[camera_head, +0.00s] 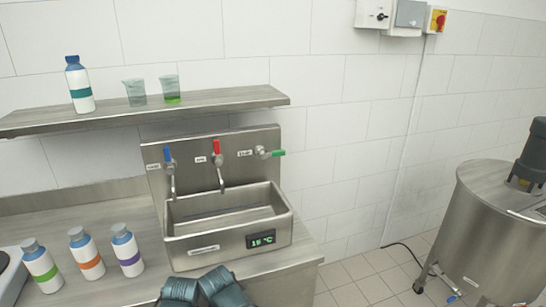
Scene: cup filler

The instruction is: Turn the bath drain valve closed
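The steel bath (231,238) stands on the counter, with a back panel that carries three labelled valves. The valve with the green handle (273,153) is at the panel's right end, and its handle points right, roughly level. I take it for the drain valve, but its label is too small to read surely. My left gripper (180,289) and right gripper (226,287) show as dark teal shapes at the bottom edge, side by side, in front of the bath and well below the valves. Their fingertips cannot be made out. Neither touches a valve.
The blue-handled tap (169,160) and red-handled tap (217,150) stand left of the green valve. Several bottles stand left on the counter. A shelf (200,104) hangs above. A steel tank (478,230) stands right; open floor lies between.

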